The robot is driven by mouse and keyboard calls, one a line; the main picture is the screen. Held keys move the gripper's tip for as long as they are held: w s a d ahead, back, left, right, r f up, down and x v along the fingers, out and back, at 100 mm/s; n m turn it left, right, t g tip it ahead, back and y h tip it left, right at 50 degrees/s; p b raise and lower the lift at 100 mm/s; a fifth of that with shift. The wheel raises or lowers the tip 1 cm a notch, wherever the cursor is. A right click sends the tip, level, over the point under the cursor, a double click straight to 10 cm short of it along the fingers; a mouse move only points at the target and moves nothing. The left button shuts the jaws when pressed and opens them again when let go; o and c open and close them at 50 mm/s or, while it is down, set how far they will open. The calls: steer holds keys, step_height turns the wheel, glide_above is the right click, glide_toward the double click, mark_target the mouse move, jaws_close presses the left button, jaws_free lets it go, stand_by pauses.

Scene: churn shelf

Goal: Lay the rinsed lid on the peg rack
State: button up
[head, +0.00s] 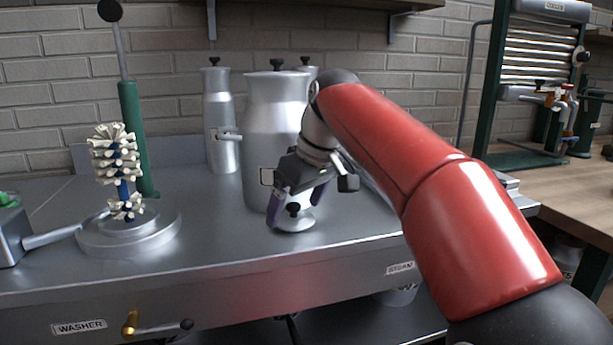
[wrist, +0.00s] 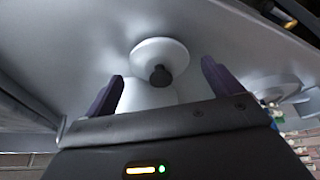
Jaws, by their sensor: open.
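A small silver lid (head: 296,224) with a black knob lies on the steel counter, in front of the large churn. In the wrist view the lid (wrist: 172,49) is a pale disc with its dark knob between my finger tips. My gripper (head: 289,207) points down over the lid with its purple fingers apart; it also shows in the wrist view (wrist: 161,72). The fingers are on either side of the knob, and I see no contact. I cannot make out the peg rack; my red arm covers part of the counter's right side.
A large churn (head: 262,130) stands close behind my gripper, with a slim churn (head: 218,125) to its left. A brush washer (head: 118,170) with a round base (head: 125,240) is at left. A green-framed cooler (head: 490,90) stands at the back right. The counter front left of the lid is clear.

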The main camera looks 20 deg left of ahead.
steer(key=p+v, duration=0.1)
steer(key=v, duration=1)
